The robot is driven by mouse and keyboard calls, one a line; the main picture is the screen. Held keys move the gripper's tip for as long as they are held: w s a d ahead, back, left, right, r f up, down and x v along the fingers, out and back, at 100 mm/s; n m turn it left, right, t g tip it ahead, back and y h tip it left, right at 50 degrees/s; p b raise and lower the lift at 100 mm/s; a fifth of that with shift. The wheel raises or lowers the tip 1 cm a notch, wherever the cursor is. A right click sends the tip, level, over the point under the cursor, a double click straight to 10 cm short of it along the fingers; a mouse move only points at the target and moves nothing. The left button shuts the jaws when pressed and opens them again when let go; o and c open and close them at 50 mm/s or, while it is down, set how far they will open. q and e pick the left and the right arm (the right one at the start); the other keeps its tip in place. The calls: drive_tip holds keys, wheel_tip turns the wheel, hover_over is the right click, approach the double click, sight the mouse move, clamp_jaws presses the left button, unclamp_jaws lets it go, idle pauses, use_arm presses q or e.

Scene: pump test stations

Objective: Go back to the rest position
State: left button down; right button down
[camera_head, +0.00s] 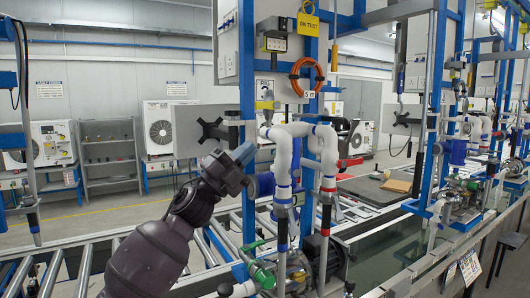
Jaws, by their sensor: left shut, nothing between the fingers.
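My left arm (175,235) comes in from the lower left and reaches up toward the pipework of the pump station. Its left gripper (244,154) is at the arm's end, small and dark with a blue-grey part, shut and empty. The fingertips are hard to make out. The gripper is just left of the white insulated pipes (283,165) in the picture; I cannot tell whether it touches anything. My right gripper is out of view.
A blue frame (248,60) holds a yellow tag (308,24) and an orange cable coil (306,77). A green-handled valve (263,276) and a pump (325,258) sit low by the pipes. Roller conveyors (60,270) run at left. A grey shelf (110,150) stands behind.

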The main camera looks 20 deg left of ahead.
use_arm(q)
drive_tip(key=s+a, duration=0.2)
drive_tip(key=shift+s+a+r, duration=0.1)
drive_tip(key=shift+s+a, duration=0.1)
drive_tip(key=shift+s, duration=0.2)
drive_tip(key=s+a+f+n+y, duration=0.25)
drive_tip(key=f+n+y, duration=0.65)
drive_tip(key=f, duration=0.8)
drive_tip(key=s+a+f+n+y, duration=0.25)
drive_tip(key=f+n+y, duration=0.45)
drive_tip(key=f+n, duration=0.75)
drive_tip(key=s+f+n+g+y, duration=0.2)
drive_tip(key=s+f+g, duration=0.4)
drive_tip(key=s+f, duration=2)
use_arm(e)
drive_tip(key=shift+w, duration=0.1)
use_arm(q)
drive_tip(key=shift+a+f+n, duration=0.1)
drive_tip(key=shift+a+n, duration=0.05)
drive_tip(key=shift+n, duration=0.1)
